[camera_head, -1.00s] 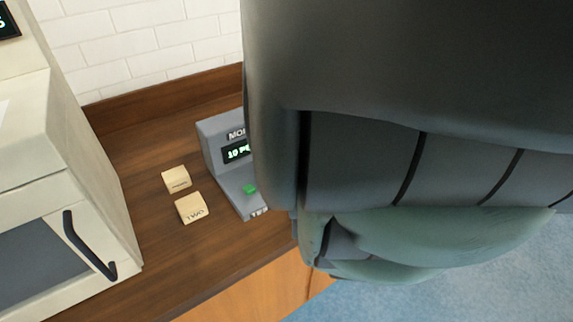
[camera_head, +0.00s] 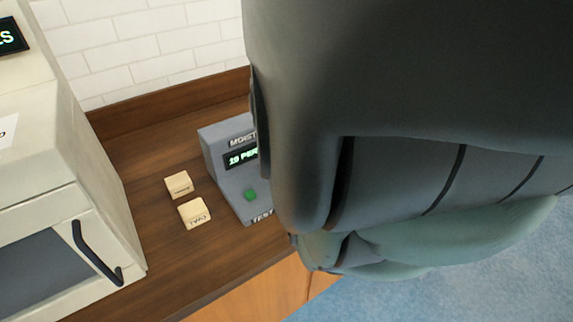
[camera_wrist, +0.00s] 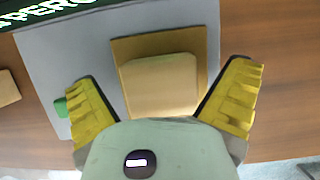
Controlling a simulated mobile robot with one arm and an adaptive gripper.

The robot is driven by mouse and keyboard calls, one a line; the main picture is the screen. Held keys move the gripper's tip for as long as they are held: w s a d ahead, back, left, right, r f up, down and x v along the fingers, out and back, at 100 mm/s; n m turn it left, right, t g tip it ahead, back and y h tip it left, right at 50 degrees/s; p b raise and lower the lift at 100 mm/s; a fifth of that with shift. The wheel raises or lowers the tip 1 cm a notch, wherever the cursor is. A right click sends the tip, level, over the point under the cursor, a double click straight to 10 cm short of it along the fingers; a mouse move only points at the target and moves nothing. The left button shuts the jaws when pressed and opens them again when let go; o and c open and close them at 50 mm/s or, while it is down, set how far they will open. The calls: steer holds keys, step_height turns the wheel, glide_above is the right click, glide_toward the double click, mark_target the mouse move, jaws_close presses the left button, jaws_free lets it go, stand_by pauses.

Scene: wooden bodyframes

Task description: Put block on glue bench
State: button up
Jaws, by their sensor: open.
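A light wooden block (camera_wrist: 160,88) sits on a brown square pad (camera_wrist: 128,48) on the grey moisture tester in the wrist view. My gripper (camera_wrist: 163,76) is open, with one yellow finger on each side of the block and visible gaps to both. In the head view my arm hides this block and my gripper. No glue bench can be made out in these frames.
The moisture tester (camera_head: 218,163) has a lit display and a green button (camera_head: 250,195). Two light blocks, one farther (camera_head: 179,184) and one nearer (camera_head: 194,213), lie on the wooden counter (camera_head: 165,250). A cream oven-like machine (camera_head: 60,170) stands at left.

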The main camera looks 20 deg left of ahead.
steer(key=shift+a+f, duration=0.1)
steer(key=shift+f, duration=0.2)
steer(key=shift+w, duration=0.1)
steer(key=c, duration=1.3)
steer(key=shift+r, duration=0.15)
